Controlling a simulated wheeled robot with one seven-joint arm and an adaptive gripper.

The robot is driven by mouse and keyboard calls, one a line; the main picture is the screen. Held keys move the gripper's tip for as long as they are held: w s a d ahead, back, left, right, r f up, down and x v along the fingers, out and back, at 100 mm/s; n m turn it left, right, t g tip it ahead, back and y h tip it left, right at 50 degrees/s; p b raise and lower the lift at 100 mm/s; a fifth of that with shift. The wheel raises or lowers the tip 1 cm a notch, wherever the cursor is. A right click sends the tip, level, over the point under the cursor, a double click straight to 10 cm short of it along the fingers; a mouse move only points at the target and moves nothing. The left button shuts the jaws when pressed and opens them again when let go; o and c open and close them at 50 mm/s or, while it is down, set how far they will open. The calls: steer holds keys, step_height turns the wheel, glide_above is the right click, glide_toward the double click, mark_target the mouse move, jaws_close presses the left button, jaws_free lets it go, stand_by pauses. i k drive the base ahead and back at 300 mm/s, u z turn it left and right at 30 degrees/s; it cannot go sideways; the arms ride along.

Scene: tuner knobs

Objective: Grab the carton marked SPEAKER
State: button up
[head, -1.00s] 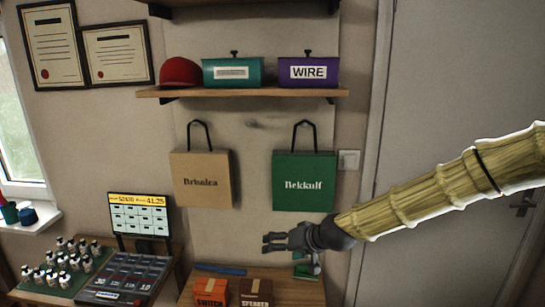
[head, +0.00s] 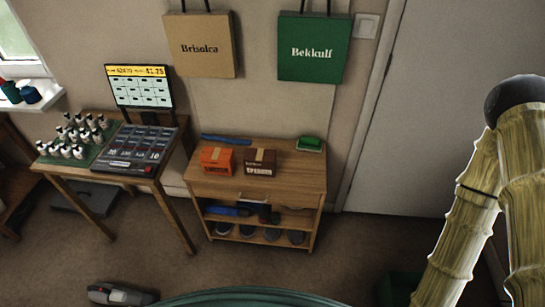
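The carton marked SPEAKER is the dark brown box (head: 260,162) with a tan strip on its top. It sits upright on the top of the small wooden cabinet (head: 290,180), right of an orange carton (head: 217,160). Its lettering is too small to read now, but it read SPEAKER in the earlier frame. Nothing covers the brown carton. My arm is folded at the right edge of the head view, well apart from the cabinet. My gripper is out of the picture.
A blue flat item (head: 226,139) and a green item (head: 309,144) lie at the cabinet's back. Shelves below hold several dark things. A desk with a register (head: 140,150) and small bottles stands left. A handheld vacuum-like object (head: 121,295) lies on the floor. The floor before the cabinet is clear.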

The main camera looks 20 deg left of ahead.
mark_target(259, 162)
steer(key=u, duration=0.35)
steer(key=i, duration=0.9)
steer(key=u, duration=1.45)
steer(key=k, duration=0.5)
steer(key=z, duration=0.1)
steer(key=i, duration=0.2)
steer(key=z, duration=0.05)
